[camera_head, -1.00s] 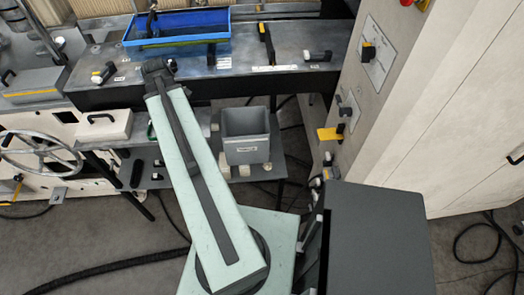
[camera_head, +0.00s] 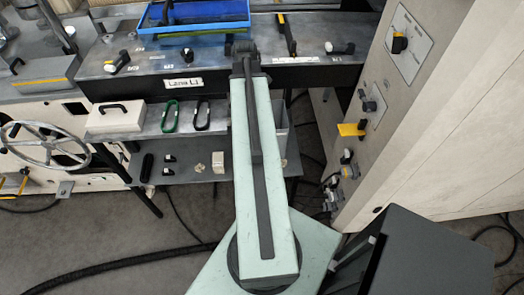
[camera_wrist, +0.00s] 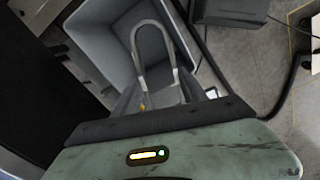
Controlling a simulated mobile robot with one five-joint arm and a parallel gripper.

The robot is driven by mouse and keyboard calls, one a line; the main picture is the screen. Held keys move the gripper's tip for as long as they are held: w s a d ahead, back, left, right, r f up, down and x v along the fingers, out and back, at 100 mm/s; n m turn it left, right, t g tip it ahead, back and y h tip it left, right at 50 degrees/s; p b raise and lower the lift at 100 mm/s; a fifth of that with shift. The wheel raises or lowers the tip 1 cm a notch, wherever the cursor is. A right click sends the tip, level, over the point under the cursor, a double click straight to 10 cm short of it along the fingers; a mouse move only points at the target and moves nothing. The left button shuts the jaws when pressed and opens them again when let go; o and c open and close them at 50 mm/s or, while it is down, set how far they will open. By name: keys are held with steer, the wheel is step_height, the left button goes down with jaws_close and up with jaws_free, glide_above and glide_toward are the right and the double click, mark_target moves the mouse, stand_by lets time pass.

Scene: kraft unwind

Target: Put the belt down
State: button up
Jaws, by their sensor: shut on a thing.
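A grey loop-shaped belt (camera_wrist: 148,36) stands out from between the fingers of my gripper (camera_wrist: 158,98) in the wrist view. My gripper is shut on it. Behind the loop in that view is the open inside of a grey bin (camera_wrist: 98,30), and the loop lies across the bin's opening. I cannot tell how high the belt is over the bin floor. In the head view my arm hides the gripper, the belt and most of the grey bin (camera_head: 281,140). A green loop (camera_head: 171,116) and a black loop (camera_head: 203,115) lie on the lower shelf.
A blue tray (camera_head: 200,34) stands on the metal bench (camera_head: 225,62) above the shelf. A white box with a handle (camera_head: 116,116) is left of the loops. A beige cabinet with knobs (camera_head: 410,105) rises at the right. A handwheel (camera_head: 45,145) is at the left.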

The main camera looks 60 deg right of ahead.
steer(key=s+d+f+b, duration=0.3)
steer(key=d+f+b, duration=0.2)
steer(key=f, duration=0.2)
steer(key=shift+s+f+m, duration=0.2)
steer(key=shift+m, duration=0.1)
steer(key=shift+f, duration=0.1)
step_height(320, 180, down, 18)
steer(key=b, duration=1.8)
steer(key=o, duration=1.4)
